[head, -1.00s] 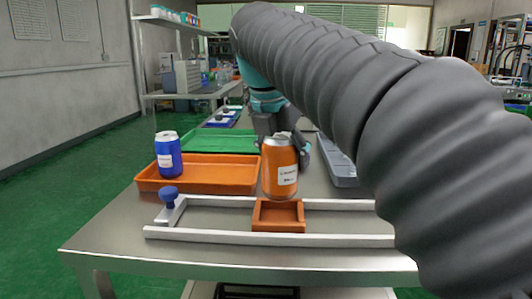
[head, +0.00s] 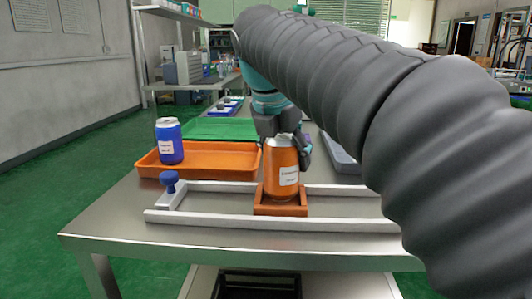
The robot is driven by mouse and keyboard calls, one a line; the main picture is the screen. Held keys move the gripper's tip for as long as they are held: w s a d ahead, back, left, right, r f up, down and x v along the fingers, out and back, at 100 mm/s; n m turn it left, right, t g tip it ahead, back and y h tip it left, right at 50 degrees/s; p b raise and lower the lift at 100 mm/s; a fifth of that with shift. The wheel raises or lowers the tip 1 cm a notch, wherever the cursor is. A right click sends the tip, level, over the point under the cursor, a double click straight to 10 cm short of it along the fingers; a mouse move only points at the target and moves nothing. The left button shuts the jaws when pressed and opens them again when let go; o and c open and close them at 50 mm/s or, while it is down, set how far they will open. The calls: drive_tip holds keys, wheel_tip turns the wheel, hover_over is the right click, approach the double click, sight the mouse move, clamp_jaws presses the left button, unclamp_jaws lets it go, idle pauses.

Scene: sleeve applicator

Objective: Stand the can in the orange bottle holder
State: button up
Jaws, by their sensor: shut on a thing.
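The orange can (head: 281,172) stands upright, with its lower end inside the orange bottle holder (head: 280,210), a small square open-topped box between two pale rails. The holder's front wall hides the can's base, so I cannot tell whether it touches the holder's floor. My gripper (head: 284,136) is shut on the can near its top, from behind. My arm crosses the picture from the right and hides the right part of the table.
A blue can (head: 169,141) stands in an orange tray (head: 225,174) at the left. A green tray (head: 208,125) lies behind it. A blue knob (head: 169,178) rises at the left end of the rails (head: 240,220). A grey tray (head: 340,155) shows behind my arm.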

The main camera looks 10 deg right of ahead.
drive_tip(key=shift+f+b, duration=0.5)
drive_tip(key=shift+f, duration=0.45)
drive_tip(key=o, duration=1.6)
drive_tip(key=shift+c, duration=0.2)
drive_tip(key=shift+o, duration=0.5)
drive_tip(key=shift+r+p, duration=2.95)
drive_tip(key=shift+r, duration=1.55)
